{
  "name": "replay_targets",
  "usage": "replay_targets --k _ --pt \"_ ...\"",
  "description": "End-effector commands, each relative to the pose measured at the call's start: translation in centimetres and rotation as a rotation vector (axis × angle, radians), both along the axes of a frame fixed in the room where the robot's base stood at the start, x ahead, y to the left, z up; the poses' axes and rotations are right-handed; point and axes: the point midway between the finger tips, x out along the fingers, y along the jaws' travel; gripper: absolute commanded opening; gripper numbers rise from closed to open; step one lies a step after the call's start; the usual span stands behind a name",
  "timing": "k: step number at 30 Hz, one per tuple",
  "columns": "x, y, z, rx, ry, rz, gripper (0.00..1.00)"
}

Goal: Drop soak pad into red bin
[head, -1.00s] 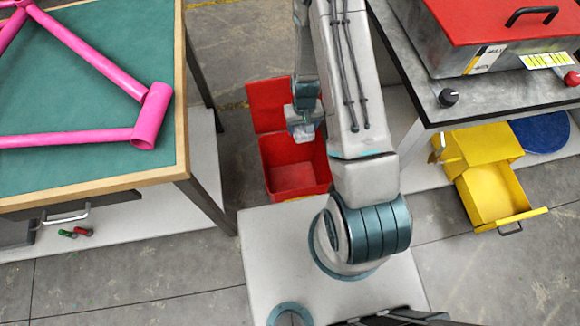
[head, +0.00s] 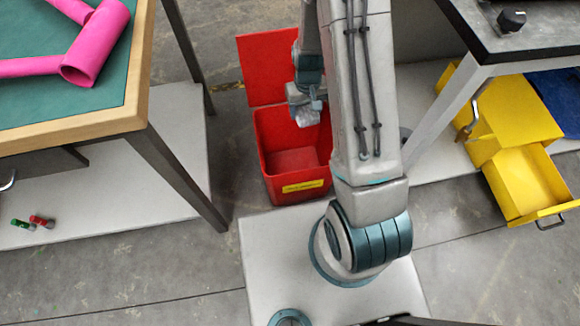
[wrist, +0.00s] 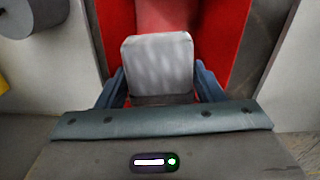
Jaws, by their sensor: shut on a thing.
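The red bin (head: 262,160) stands on the floor between the two tables, its lid (head: 268,68) open and tipped back. The bin looks empty inside. My gripper (head: 306,112) is over the bin's opening at its right side. In the wrist view my gripper (wrist: 160,98) is shut on the pale grey soak pad (wrist: 158,62), with a finger at each side of it. The red bin (wrist: 232,40) shows behind and below the pad. In the head view the pad (head: 306,118) is small and partly hidden by my gripper.
A table with a pink frame (head: 97,48) stands at left; its leg (head: 180,180) is near the bin. A dark-topped bench (head: 470,30) stands at right, with an open yellow cabinet (head: 512,125) beneath. Small red and green items (head: 34,222) lie on the left lower shelf.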

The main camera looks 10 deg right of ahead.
Motion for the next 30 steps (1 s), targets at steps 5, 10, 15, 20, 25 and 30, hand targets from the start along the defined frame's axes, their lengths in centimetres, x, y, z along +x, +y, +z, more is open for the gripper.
replay_targets --k 5,10,15,20,25,30 --pt "-0.1 0.1 -2.1 0.004 -0.003 0.012 0.40" --pt "-0.2 0.2 -2.3 0.007 -0.001 0.016 0.40" --pt "-0.2 0.2 -2.9 0.007 0.000 0.017 0.40" --pt "-0.2 0.1 -4.5 0.007 0.000 0.016 0.40" --pt "-0.2 0.1 -6.6 0.007 0.000 0.017 0.40" --pt "-0.2 0.1 -8.1 0.007 0.000 0.017 0.40"
